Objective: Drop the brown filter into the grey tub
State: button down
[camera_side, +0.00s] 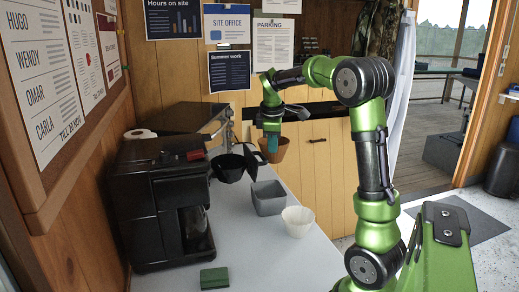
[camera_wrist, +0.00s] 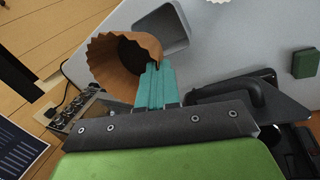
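My gripper (camera_side: 271,142) is shut on the rim of the brown filter (camera_side: 280,151) and holds it up above the worktop, behind the grey tub. In the wrist view the teal fingers of my gripper (camera_wrist: 155,85) pinch the edge of the wavy-rimmed brown filter (camera_wrist: 108,60). The grey tub (camera_side: 268,199) stands on the worktop, nearer the camera and lower than the filter. In the wrist view the grey tub (camera_wrist: 174,38) shows beyond the filter, which hides part of it. The tub looks empty in the side view.
A black filter holder (camera_side: 229,168) is just left of the tub, with its handle (camera_wrist: 262,92) near my fingers in the wrist view. A white filter (camera_side: 298,222) stands in front of the tub. A black coffee machine (camera_side: 158,200) and a green sponge (camera_side: 214,278) are at left.

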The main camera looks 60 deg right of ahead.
aim_at(278, 162)
jog(key=d+f+n, duration=0.1)
jog(key=f, duration=0.1)
jog(key=d+f+n, duration=0.1)
jog(key=f, duration=0.2)
jog(key=d+f+n+t, duration=0.1)
jog(key=f, duration=0.2)
jog(key=shift+s+n+y, duration=0.3)
jog(key=shift+w+d+f+n, duration=0.4)
jog(key=shift+w+d+n, duration=0.1)
jog(key=shift+n, duration=0.1)
notch_tip(278, 162, down, 6)
jog(key=shift+a+r, duration=0.1)
jog(key=c, duration=1.3)
grip_release()
jog(key=shift+r, duration=0.1)
jog(key=v, duration=1.6)
jog(key=shift+s+r, duration=0.3)
jog(key=shift+r, duration=0.05)
